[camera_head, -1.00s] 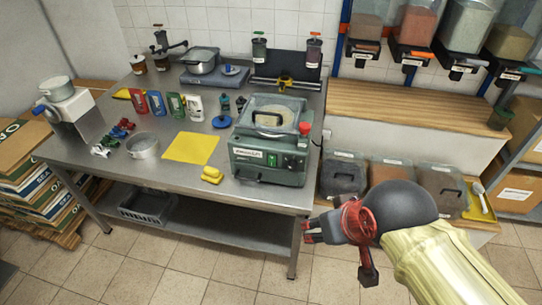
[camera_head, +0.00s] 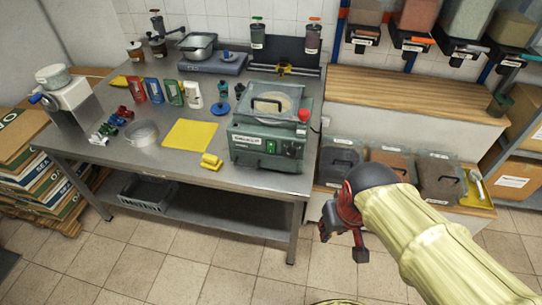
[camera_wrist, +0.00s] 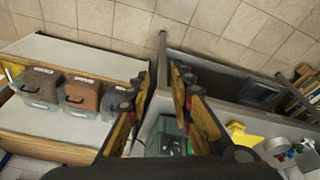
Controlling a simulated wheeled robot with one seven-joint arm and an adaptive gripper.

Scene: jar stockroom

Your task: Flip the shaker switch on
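The shaker (camera_head: 266,148) is a green box-shaped machine at the right end of the steel table, with a round sieve and a black handle on top. Its front panel has a small green switch (camera_head: 271,147) with a dark knob to its right; I cannot tell the switch's position. A red knob (camera_head: 304,116) is at its upper right corner. My gripper (camera_head: 340,232) is in front of the table's right end, lower right of the shaker and apart from it. In the wrist view my gripper (camera_wrist: 163,80) is open and empty, and part of the shaker (camera_wrist: 166,137) shows between the fingers.
Lidded bins (camera_head: 390,165) stand on a low shelf to the right. The floor before the table is clear.

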